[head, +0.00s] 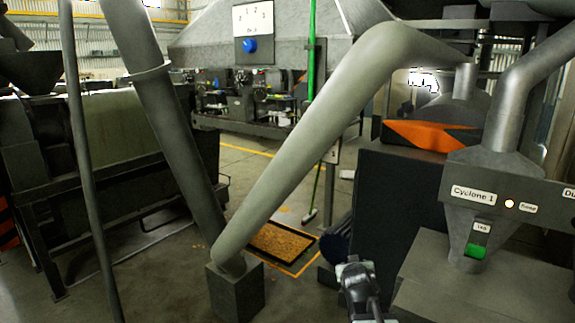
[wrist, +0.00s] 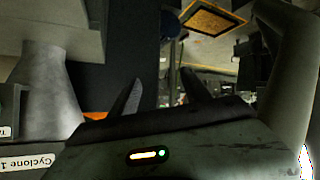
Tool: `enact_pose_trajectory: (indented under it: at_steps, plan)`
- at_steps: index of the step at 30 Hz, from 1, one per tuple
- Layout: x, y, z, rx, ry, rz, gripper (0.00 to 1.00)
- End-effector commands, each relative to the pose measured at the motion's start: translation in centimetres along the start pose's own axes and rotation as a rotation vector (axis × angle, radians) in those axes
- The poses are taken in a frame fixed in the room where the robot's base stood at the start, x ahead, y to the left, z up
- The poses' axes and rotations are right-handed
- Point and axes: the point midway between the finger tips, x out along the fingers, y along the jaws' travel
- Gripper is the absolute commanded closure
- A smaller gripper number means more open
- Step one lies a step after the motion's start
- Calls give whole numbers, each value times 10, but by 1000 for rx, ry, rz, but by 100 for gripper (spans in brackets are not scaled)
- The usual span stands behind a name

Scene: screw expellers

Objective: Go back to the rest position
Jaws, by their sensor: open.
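My gripper (head: 355,268) shows at the lower middle right of the head view, in front of the dark lower part of a machine and left of the Cyclone 1 unit (head: 484,215). In the wrist view, which is upside down, its two dark fingers (wrist: 160,78) stand apart with nothing between them. My gripper is open and empty. The Cyclone 1 unit has a grey cone, a lit lamp and a green-fronted part; its label also shows at the lower left of the wrist view (wrist: 28,162).
A thick grey pipe (head: 305,130) slopes down to a square block (head: 236,290) left of my gripper. A tray of brown material (head: 283,250) lies on the floor within yellow lines. A green-handled broom (head: 312,60) stands behind. Open floor (head: 165,285) lies at the lower left.

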Motion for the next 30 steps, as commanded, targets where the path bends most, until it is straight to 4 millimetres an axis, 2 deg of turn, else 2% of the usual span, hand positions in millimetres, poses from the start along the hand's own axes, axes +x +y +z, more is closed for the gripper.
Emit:
enact_pose_trajectory:
  at_steps: [1,3,4,6,9,12,15,30]
  plan:
    - [-11,-19,36,19,-141,-34,44]
    - [-30,-34,90,47,-367,-80,44]
    - [-41,-38,111,56,-460,-100,44]
    - [-69,-50,150,63,-650,-155,44]
    - [-106,-62,185,51,-856,-222,44]
    - [-128,-64,202,27,-969,-254,44]
    - [-136,-63,207,10,-1008,-260,44]
    - [-134,-62,206,7,-1001,-259,44]
